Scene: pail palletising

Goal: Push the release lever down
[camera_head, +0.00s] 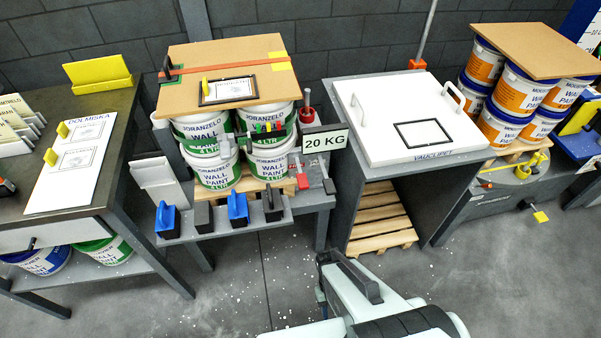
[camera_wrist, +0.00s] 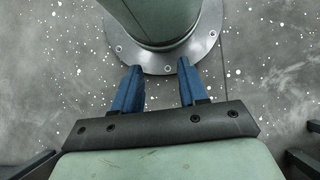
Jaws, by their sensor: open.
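My gripper (camera_wrist: 158,65) is open in the wrist view. Its two blue fingers stand apart with nothing held between them, above the floor and in front of a round bolted metal base. In the head view my arm shows at the bottom centre, but the fingers cannot be made out. No part is plainly marked as the release lever.
A wooden board (camera_head: 225,55) covers white and green pails on a low bench, with blue and black blocks (camera_head: 238,207) along its front. A "20 KG" sign (camera_head: 325,139) stands beside them. A white lidded table (camera_head: 405,110) stands right of centre. Speckled floor (camera_head: 265,290) is open in front.

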